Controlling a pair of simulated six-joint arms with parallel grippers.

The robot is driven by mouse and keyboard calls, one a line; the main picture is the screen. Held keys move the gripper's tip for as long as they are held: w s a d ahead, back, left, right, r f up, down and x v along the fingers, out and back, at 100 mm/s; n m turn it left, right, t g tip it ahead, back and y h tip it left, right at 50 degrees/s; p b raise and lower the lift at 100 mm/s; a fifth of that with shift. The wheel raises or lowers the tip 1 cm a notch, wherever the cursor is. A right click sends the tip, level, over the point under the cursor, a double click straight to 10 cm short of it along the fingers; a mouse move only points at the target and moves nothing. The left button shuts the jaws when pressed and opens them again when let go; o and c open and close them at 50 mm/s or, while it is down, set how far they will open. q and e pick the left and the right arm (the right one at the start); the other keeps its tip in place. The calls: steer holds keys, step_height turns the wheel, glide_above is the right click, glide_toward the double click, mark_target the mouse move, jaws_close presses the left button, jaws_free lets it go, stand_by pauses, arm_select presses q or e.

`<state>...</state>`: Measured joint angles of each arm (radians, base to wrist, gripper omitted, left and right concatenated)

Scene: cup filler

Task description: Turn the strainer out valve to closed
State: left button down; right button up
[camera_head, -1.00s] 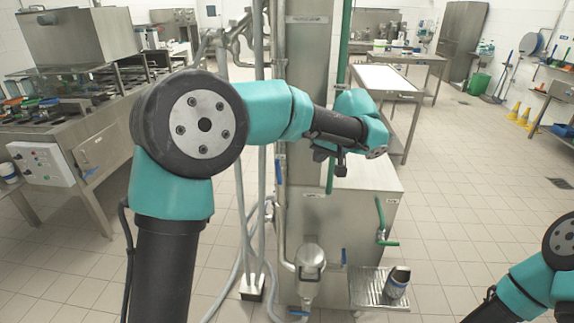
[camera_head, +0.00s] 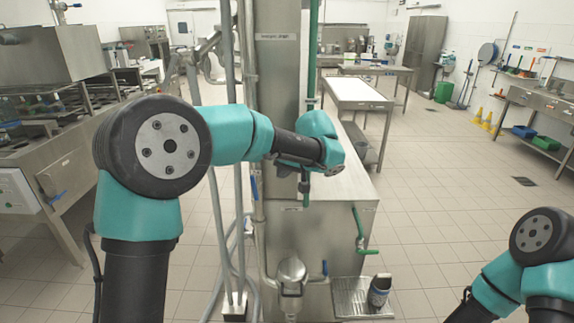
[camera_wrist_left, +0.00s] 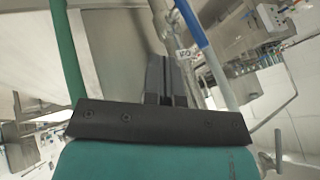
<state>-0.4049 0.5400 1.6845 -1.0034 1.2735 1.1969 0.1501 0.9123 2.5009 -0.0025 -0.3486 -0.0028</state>
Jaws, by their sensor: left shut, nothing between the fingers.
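My left gripper (camera_head: 304,190) hangs in front of the steel column, above the steel box. In the left wrist view its fingers (camera_wrist_left: 166,75) are shut and empty. In the head view a blue handle (camera_head: 254,188) shows on the pipe left of the column, another blue handle (camera_head: 325,268) beside the round steel housing, and a green handle (camera_head: 359,228) on the box side. I cannot read which is the strainer out valve. My right gripper is out of view.
The steel column (camera_head: 278,90) and box (camera_head: 310,240) fill the middle. Vertical pipes (camera_head: 248,110) stand left of my gripper, and a green pipe (camera_wrist_left: 66,50) is close on its left in the wrist view. A dark bottle (camera_head: 379,291) stands on a drip tray (camera_head: 350,300).

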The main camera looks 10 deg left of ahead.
mark_target(254, 188)
arm_select(q)
steer(key=a+f, duration=0.4)
steer(key=a, duration=0.2)
steer(key=shift+a+f, duration=0.15)
steer(key=shift+a, duration=0.05)
steer(key=shift+w, duration=0.1)
